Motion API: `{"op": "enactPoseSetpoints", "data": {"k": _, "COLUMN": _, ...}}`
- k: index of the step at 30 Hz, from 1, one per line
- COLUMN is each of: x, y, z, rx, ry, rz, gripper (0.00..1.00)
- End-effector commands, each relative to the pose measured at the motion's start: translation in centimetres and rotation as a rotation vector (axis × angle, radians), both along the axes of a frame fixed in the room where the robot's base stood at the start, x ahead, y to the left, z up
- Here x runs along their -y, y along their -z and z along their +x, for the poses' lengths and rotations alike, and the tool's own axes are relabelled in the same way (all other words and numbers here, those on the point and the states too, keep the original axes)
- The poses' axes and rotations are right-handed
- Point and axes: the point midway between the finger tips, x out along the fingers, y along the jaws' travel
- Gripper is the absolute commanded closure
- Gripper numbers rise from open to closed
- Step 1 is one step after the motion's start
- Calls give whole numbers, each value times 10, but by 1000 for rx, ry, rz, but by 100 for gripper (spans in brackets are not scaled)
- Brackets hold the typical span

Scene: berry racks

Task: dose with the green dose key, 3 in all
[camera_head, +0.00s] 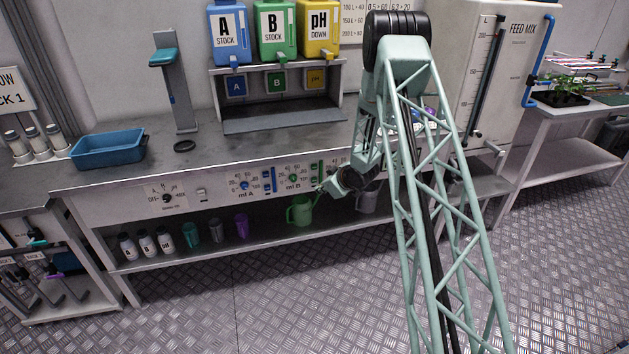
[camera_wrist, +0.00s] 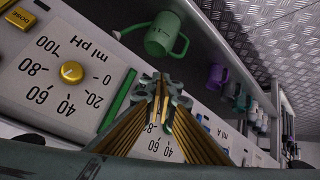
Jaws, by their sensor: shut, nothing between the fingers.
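My gripper (camera_head: 327,187) is in front of the bench's control panel, beside the green ml B controls. In the wrist view my gripper (camera_wrist: 163,92) is shut and empty, its tips close to the panel; contact cannot be told. A green upright bar (camera_head: 321,168) stands right of the green dial (camera_head: 293,178); it also shows in the wrist view (camera_wrist: 117,100), beside the fingers. The green dose key (camera_head: 313,173) looks small beside that bar; in the wrist view I cannot make it out, and the fingers cover part of that area.
A green jug (camera_head: 300,211) stands on the lower shelf below the panel, near my gripper. The yellow pH dial (camera_wrist: 72,71) and yellow dose key (camera_wrist: 20,17) are beside the green controls. The blue ml A dial (camera_head: 244,186) is to the left. The floor in front is clear.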

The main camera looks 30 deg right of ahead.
Motion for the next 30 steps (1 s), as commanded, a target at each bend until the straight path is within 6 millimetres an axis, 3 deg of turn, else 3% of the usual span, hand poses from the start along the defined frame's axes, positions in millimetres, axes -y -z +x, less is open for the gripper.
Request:
{"op": "enactPoseSetpoints", "data": {"k": 12, "x": 4, "y": 0, "z": 23, "rx": 0, "ry": 0, "rz": 0, "gripper": 100}}
{"op": "enactPoseSetpoints", "data": {"k": 30, "x": 4, "y": 0, "z": 23, "rx": 0, "ry": 1, "rz": 1, "gripper": 100}}
